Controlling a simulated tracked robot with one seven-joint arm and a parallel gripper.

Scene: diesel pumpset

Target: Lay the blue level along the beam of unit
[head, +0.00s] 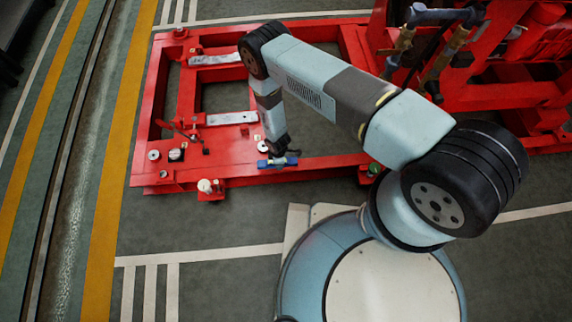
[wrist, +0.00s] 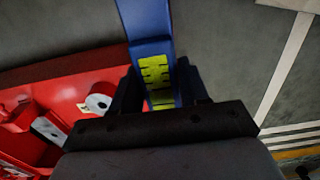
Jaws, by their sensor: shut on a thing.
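The blue level (head: 264,164) is in my gripper (head: 278,153) at the near red beam (head: 330,162) of the unit in the head view. There it looks roughly in line with that beam. In the wrist view the level (wrist: 148,22) shows yellow-green patches between the jaws of my gripper (wrist: 165,85). My gripper is shut on it. Its far end sticks out over grey floor, and red steel (wrist: 70,88) shows to its left. I cannot tell whether the level touches the beam. Its lower part is hidden by my gripper.
A pale plate (head: 232,118) lies on a crossbar behind my gripper. Small fittings (head: 176,155) stand on the frame's left part, and a pale knob (head: 206,186) stands at the near edge. Red machinery with pipes (head: 430,50) rises at right. The floor in front is clear.

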